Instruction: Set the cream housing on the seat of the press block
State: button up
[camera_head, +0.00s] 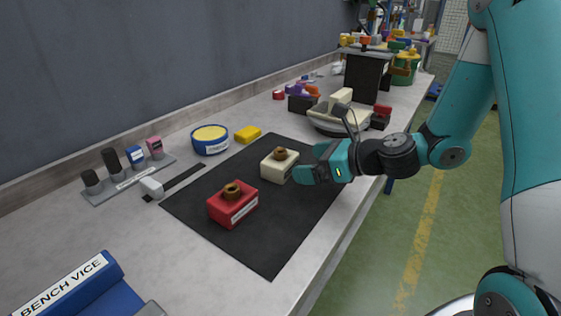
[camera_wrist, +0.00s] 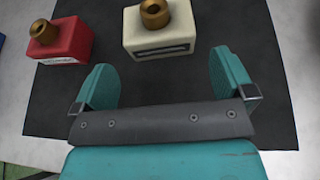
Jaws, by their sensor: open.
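The cream housing (camera_head: 276,170) is a small block with a brass fitting on top. It sits upright on the black mat (camera_head: 265,255). It also shows in the wrist view (camera_wrist: 160,38), just beyond my fingertips and between their lines. My gripper (camera_head: 308,172) is beside it, on its right in the head view. In the wrist view my gripper (camera_wrist: 162,62) is open with nothing between the fingers, apart from the housing. I cannot tell for sure which thing is the press block; a tall dark block (camera_head: 365,78) stands farther along the bench.
A red housing (camera_head: 233,208) with a brass fitting sits on the mat, left of the cream one. A round turntable-like stand (camera_head: 325,126), a yellow block (camera_head: 248,134) and a blue-rimmed tub (camera_head: 210,148) lie beyond. A blue bench vice (camera_head: 75,285) is at near left.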

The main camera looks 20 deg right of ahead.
aim_at(280, 162)
jog(key=x, duration=0.8)
jog(key=shift+w+a+p, duration=0.3)
jog(key=shift+a+p, duration=0.05)
jog(key=shift+r, duration=0.15)
jog(key=c, duration=1.1)
